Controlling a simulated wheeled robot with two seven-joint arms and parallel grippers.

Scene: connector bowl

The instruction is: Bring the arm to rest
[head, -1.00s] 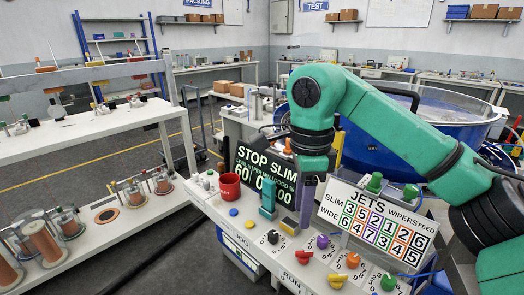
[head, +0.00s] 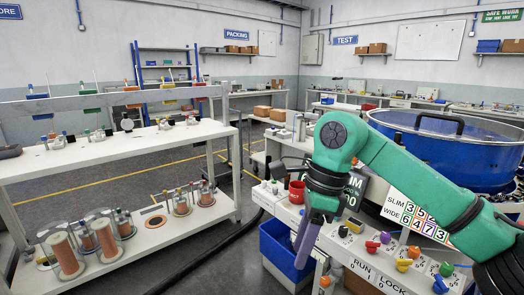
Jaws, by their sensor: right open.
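My right arm (head: 390,165) is green and comes in from the right. Its right gripper (head: 303,262) hangs downward with purple-grey fingers, open and with nothing seen between them. In the picture it lies across the front left of the white control console (head: 335,243), in front of the blue bin (head: 284,252). I cannot tell its exact height over the bin. My left gripper is not in view.
The console carries a red mug (head: 297,192), coloured knobs such as a yellow one (head: 403,265), and sign boards (head: 412,215) partly behind my arm. A big blue bowl (head: 440,150) stands behind. White shelving (head: 110,150) with copper spools (head: 65,255) stands left; floor lies between.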

